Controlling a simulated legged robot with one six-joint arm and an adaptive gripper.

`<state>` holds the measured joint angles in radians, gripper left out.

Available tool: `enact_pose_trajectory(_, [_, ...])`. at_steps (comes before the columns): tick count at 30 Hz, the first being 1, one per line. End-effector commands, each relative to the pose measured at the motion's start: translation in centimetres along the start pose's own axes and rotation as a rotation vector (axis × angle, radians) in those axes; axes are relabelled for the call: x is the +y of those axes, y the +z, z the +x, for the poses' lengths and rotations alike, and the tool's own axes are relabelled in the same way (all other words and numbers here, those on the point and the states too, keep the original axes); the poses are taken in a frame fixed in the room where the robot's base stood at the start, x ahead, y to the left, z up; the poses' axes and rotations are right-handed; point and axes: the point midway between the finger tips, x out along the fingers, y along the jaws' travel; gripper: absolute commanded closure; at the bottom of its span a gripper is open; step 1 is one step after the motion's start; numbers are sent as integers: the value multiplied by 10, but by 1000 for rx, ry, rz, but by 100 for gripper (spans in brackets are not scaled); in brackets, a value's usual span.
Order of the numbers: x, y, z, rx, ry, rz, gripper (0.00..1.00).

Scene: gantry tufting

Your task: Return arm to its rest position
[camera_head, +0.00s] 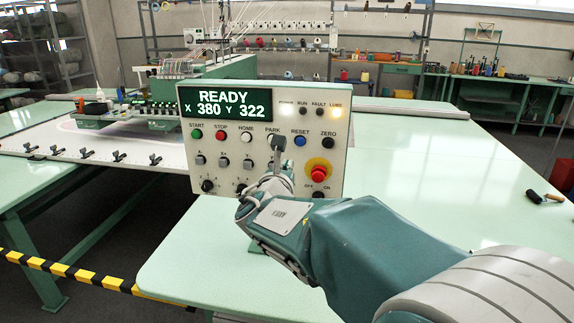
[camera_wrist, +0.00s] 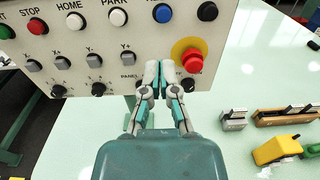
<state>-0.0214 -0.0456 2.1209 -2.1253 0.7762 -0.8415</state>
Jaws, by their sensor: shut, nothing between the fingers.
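My gripper (camera_head: 279,148) is in front of the control panel (camera_head: 222,178), its fingers pointing up at the panel's face. In the wrist view my gripper (camera_wrist: 161,72) has its pale fingertips together and nothing between them. The tips show just left of the red mushroom knob (camera_wrist: 193,61) on its yellow ring, below the blue RESET button (camera_wrist: 162,13). Whether they touch the panel cannot be told. My arm reaches in from the lower right, bent over the pale green table. In the head view the fingers cover part of the panel around the PARK label.
The panel display (camera_head: 229,104) reads READY, X 380 Y 322. A gantry machine (camera_head: 190,68) stands behind left. In the wrist view a yellow tool (camera_wrist: 277,149) and grey blocks (camera_wrist: 233,120) lie right of my gripper. A black-handled roller (camera_head: 545,196) lies at the table's right.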

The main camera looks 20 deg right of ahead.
Motion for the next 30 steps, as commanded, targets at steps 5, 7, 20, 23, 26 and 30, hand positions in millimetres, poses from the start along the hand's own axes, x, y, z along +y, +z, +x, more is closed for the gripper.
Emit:
enact_pose_trajectory(5, [0,0,0,0,0,0,100])
enact_pose_trajectory(7, [0,0,0,0,0,0,100])
enact_pose_trajectory(20, [-30,-3,-17,62,-98,226,100])
enact_pose_trajectory(23, [-54,-10,-35,120,-192,441,100])
enact_pose_trajectory(26, [-75,-22,-56,177,-288,657,100])
enact_pose_trajectory(30, [-97,-41,-88,254,-429,956,100])
